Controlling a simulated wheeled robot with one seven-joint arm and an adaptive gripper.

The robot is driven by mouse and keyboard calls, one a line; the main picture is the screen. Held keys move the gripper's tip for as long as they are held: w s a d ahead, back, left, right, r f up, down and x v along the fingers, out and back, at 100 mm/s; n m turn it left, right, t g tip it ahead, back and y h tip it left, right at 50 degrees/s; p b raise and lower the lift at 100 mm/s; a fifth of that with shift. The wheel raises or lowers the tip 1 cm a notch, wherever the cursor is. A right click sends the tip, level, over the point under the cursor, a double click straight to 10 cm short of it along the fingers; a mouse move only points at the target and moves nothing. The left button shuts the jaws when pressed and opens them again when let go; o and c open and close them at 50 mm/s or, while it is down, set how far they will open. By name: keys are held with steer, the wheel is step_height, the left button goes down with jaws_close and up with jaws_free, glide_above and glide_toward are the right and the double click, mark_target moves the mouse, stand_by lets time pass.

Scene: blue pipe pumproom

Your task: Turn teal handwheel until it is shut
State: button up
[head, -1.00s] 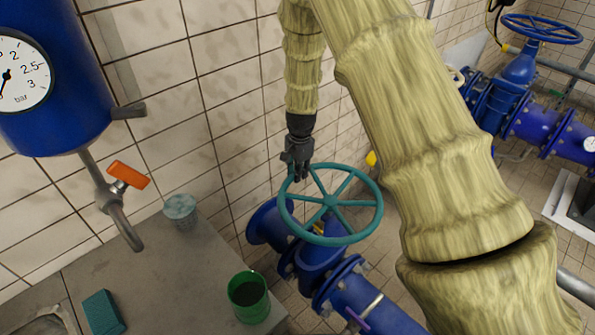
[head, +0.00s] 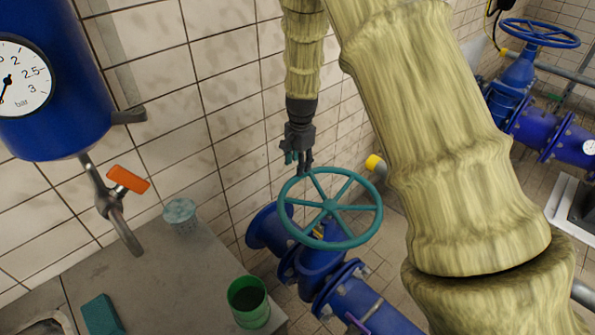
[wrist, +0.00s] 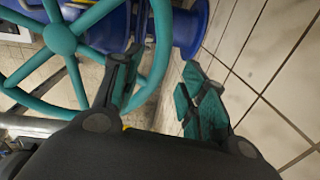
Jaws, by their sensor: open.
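The teal handwheel (head: 331,206) has several spokes and sits on top of a blue valve on a blue pipe. In the wrist view the handwheel (wrist: 60,40) fills the left side, with its rim passing beside and behind my left finger. My gripper (head: 300,168) points down at the wheel's far left rim in the head view. In the wrist view my gripper (wrist: 160,90) has its two fingers well apart, with nothing held between them. The fingertips are close to the rim; I cannot tell if they touch it.
A tiled wall stands behind my gripper. A grey counter (head: 150,275) at lower left holds a green cup (head: 248,302), a pale teal cup (head: 181,215) and a teal sponge (head: 102,315). A blue tank with a gauge (head: 22,78) hangs above. Another blue handwheel (head: 540,30) is at upper right.

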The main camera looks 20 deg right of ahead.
steer(key=r, duration=0.5)
steer(key=shift+s+r, duration=0.2)
steer(key=shift+r, duration=0.2)
steer(key=shift+d, duration=0.15)
steer(key=c, duration=0.6)
steer(key=shift+d+n, duration=0.25)
steer(key=shift+n, duration=0.15)
jaws_close()
steer(key=n+t+y, duration=0.2)
steer(key=n+t, duration=0.1)
steer(key=n, duration=1.7)
glide_toward(342, 172)
steer(key=shift+s+a+p+x, duration=0.2)
steer(key=shift+p+x, duration=0.4)
steer(key=shift+x, duration=0.8)
steer(key=shift+s+a+p+x, duration=0.1)
steer(key=shift+a+p+x, duration=0.3)
steer(key=shift+x, duration=1)
steer(key=shift+s+a+p+x, duration=0.1)
steer(key=shift+s+p+x, duration=0.1)
steer(key=shift+p+x, duration=0.85)
